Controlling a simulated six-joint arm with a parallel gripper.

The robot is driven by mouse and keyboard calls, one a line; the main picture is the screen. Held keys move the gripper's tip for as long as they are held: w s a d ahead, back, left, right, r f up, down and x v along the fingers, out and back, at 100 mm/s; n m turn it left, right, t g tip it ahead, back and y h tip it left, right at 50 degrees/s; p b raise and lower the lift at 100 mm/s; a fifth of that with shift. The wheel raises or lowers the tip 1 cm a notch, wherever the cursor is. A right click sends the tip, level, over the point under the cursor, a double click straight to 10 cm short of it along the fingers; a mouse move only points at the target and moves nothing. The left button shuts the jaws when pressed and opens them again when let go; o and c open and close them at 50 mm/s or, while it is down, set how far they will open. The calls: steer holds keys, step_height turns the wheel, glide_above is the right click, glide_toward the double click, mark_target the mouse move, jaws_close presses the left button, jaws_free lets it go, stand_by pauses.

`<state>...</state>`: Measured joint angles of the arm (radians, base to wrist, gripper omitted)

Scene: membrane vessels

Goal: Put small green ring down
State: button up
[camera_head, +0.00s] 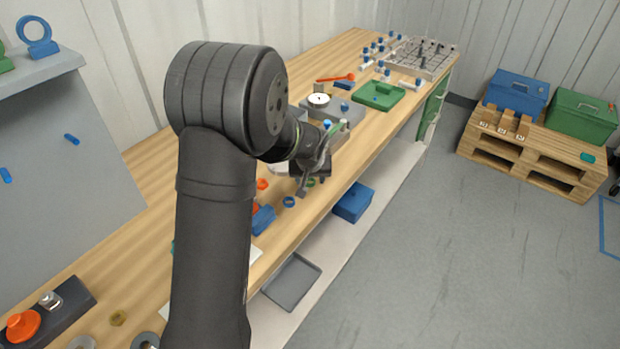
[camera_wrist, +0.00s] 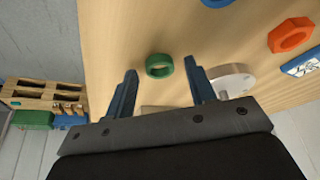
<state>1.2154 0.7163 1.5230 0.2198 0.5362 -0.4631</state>
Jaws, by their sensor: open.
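The small green ring (camera_wrist: 159,66) lies on the wooden bench top (camera_wrist: 125,35) in the wrist view, just beyond the fingertips and between their lines. My gripper (camera_wrist: 161,80) is open, with one finger on each side and a gap between each finger and the ring. In the head view my gripper (camera_head: 306,188) is low over the bench near its front edge. A small part of the green ring (camera_head: 311,182) shows there beside the fingers, partly hidden by them.
An orange nut (camera_wrist: 291,35) and a pale metal disc (camera_wrist: 232,80) lie to the right in the wrist view. A green tray (camera_head: 379,95) stands farther along the bench.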

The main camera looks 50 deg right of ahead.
steer(key=v, duration=1.2)
steer(key=x, duration=1.2)
steer(key=shift+f, duration=0.15)
step_height(320, 180, up, 2)
steer(key=shift+r, duration=0.55)
